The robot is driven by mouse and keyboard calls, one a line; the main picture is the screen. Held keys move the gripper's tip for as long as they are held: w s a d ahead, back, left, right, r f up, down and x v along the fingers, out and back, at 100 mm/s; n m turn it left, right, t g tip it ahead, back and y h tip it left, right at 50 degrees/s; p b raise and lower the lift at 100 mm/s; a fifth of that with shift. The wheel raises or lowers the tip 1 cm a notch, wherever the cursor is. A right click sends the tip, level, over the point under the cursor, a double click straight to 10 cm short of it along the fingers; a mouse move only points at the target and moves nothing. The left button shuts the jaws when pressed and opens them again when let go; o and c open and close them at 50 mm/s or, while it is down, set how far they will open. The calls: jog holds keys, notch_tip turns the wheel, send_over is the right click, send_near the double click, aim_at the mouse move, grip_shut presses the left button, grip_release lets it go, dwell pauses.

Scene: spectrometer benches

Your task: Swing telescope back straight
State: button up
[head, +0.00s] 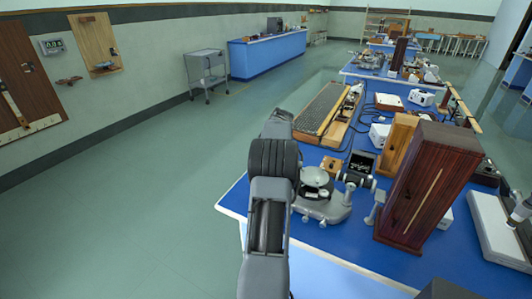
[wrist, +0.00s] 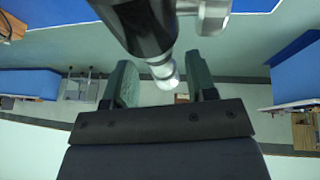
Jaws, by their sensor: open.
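The spectrometer stands near the left front corner of the blue bench. Its round table (head: 316,179) and grey base (head: 325,208) show just right of my arm, with a dark tube (head: 357,177) to the right of the table. My arm covers the left side of the instrument. In the wrist view a thick black barrel (wrist: 142,25) narrows to a silver and white end (wrist: 165,72), which looks like the telescope's eyepiece end. My gripper (wrist: 161,65) is open, one green finger on each side of that end, with gaps visible on both sides. My gripper is hidden in the head view.
A tall dark wooden cabinet (head: 428,188) stands close to the right of the spectrometer, with a lighter wooden box (head: 398,143) behind it. A long slatted wooden apparatus (head: 325,110) lies farther back. The floor (head: 130,210) left of the bench is clear.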

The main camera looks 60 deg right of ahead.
jog(key=v, duration=1.2)
jog(key=shift+s+r+b, duration=0.2)
jog(key=shift+r+b, duration=0.1)
jog(key=shift+b, duration=0.05)
jog(key=shift+a, duration=0.15)
